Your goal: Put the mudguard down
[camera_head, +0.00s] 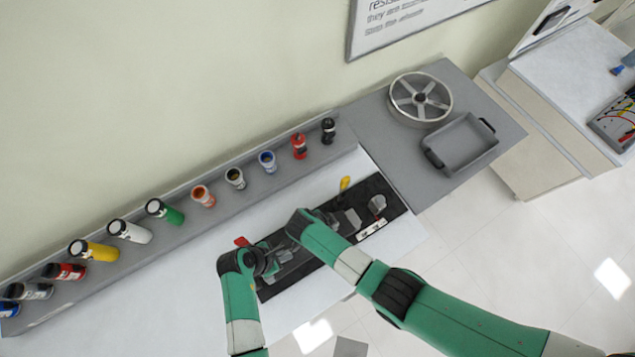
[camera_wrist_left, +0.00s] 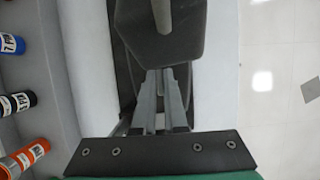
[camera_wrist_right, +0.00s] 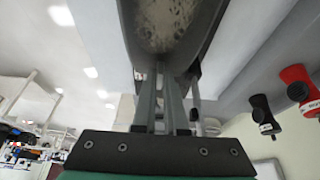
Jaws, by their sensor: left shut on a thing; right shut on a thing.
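A dark curved shell with a mottled inner face, which looks like the mudguard (camera_wrist_right: 170,25), fills the top middle of the right wrist view. My right gripper (camera_wrist_right: 160,75) is shut on its lower edge. In the head view my right forearm hides this gripper and most of what it holds. My left gripper (camera_wrist_left: 163,78) is shut on a dark grey, angular part (camera_wrist_left: 160,45) with a paler rod on it, over the dark mat. In the head view the left gripper (camera_head: 274,262) is at the mat's left end, among grey parts hard to tell apart.
The dark mat (camera_head: 277,290) lies on the white bench top. A yellow-handled tool (camera_head: 345,183) and a grey block (camera_head: 350,219) are right of my right wrist. Several bottles line the back shelf. A wheel (camera_head: 421,98) and grey tray (camera_head: 462,145) are at the right.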

